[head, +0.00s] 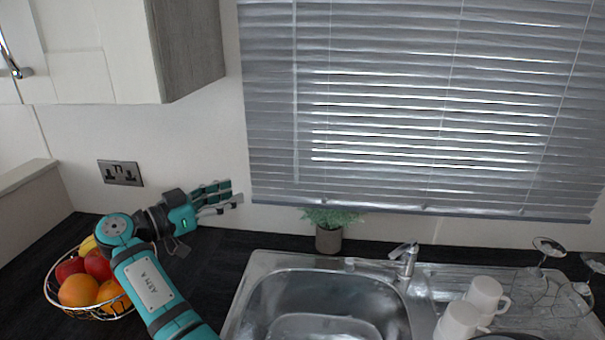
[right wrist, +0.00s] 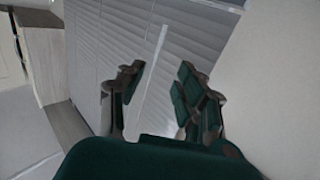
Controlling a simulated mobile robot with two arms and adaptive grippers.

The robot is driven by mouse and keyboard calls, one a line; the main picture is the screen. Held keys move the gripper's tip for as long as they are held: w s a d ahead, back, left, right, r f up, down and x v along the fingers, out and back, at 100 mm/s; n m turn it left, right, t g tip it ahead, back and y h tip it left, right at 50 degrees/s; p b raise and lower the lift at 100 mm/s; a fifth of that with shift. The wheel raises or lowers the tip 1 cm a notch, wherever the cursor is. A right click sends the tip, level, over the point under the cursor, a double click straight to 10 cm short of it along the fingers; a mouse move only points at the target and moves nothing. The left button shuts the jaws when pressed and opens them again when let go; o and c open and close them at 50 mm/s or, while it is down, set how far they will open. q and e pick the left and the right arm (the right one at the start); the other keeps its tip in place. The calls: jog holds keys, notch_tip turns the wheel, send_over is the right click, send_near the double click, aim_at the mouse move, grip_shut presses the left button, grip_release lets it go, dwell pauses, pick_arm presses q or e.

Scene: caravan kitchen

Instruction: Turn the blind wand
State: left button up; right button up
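The blind wand (head: 295,95) is a thin pale rod hanging upright in front of the left part of the grey slatted blind (head: 420,110). Its lower end is a little above the blind's bottom rail. My right gripper (head: 238,196) is left of the wand's lower end, close to the wall and pointing right, apart from the wand. In the right wrist view my right gripper (right wrist: 160,75) is open with nothing between its fingers. The wand (right wrist: 152,70) shows there beyond the fingertips, lined up with the gap. My left gripper is in neither view.
A small potted plant (head: 328,238) stands below the blind, behind the sink (head: 250,300). A wire fruit bowl (head: 52,290) is left of my arm. A wall cabinet (head: 185,50) hangs above left. White cups (head: 462,318) and glasses stand on the drainer.

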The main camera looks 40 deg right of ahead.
pick_arm(q)
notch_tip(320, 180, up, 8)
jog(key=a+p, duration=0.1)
jog(key=p, duration=0.7)
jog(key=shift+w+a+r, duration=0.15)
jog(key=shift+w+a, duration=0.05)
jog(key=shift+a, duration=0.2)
pick_arm(e)
jog(key=d, duration=1.7)
jog(key=shift+s+r, duration=0.3)
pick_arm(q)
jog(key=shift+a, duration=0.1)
pick_arm(e)
grip_shut()
